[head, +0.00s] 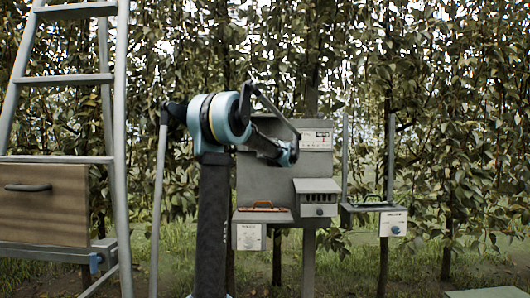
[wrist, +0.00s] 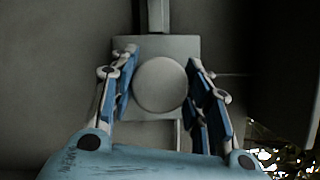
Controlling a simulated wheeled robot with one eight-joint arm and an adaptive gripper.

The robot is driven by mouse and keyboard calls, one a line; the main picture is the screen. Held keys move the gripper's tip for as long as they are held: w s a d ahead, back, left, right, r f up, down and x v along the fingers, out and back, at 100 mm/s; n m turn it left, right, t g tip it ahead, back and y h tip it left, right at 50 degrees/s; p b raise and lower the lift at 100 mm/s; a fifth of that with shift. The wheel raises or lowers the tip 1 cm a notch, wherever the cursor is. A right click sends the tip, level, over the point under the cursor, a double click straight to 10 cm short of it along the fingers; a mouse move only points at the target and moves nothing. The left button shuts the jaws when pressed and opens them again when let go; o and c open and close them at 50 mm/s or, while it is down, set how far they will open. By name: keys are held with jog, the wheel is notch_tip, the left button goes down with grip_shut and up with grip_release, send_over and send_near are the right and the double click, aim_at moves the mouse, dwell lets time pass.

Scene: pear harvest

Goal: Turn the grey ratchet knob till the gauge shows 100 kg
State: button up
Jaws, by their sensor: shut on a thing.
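The grey ratchet knob (wrist: 160,85) is round and shows face-on in the wrist view, in front of a pale grey square plate (wrist: 125,55). My gripper (wrist: 162,72) has one blue-padded finger on each side of the knob and is shut on it. In the head view my gripper (head: 288,153) is at the upper part of a grey board (head: 257,178), and the knob is hidden behind it. The gauge (head: 316,140) is a pale panel with a dark-edged window just right of my gripper. Its reading is too small to tell.
A slotted grey box (head: 318,197) sticks out below the gauge. An orange-handled item (head: 262,207) lies on a ledge at lower left of the board. A ladder (head: 120,150) and wooden drawer (head: 45,205) stand left.

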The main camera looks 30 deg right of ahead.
jog(key=o, duration=1.1)
jog(key=shift+f, duration=0.25)
jog(key=shift+c, duration=0.2)
jog(key=shift+r, duration=0.1)
jog(key=s+a, duration=0.2)
jog(key=s, duration=0.9)
jog(key=shift+s+f, duration=0.3)
jog(key=shift+f, duration=0.15)
jog(key=shift+a, duration=0.1)
